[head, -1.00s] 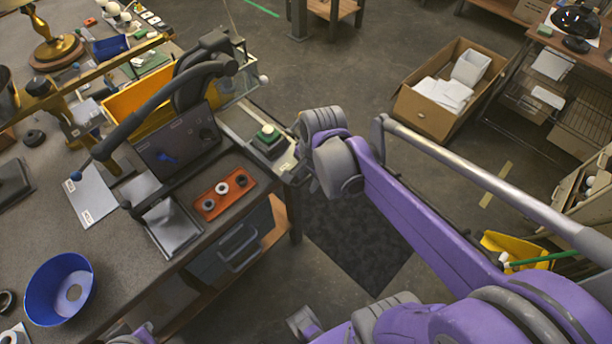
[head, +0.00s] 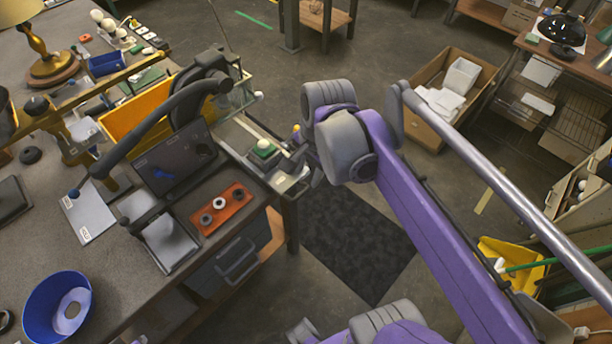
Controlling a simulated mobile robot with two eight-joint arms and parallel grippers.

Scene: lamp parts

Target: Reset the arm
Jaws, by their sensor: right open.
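My right arm, purple with grey joints, reaches in from the lower right. Its wrist is at the right end of the workbench (head: 130,265). My right gripper (head: 298,160) is mostly hidden behind the wrist; the part that shows is small, open and beside the green block with a white top (head: 263,150) on the bench corner. I see nothing held in it. My left gripper is not in view.
An orange tray with rings (head: 222,208), a blue bowl (head: 45,305), a yellow bin (head: 125,115) and a brass lamp (head: 45,65) stand on the bench. A cardboard box (head: 425,75) is on the floor. A dark mat (head: 360,245) lies below my arm.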

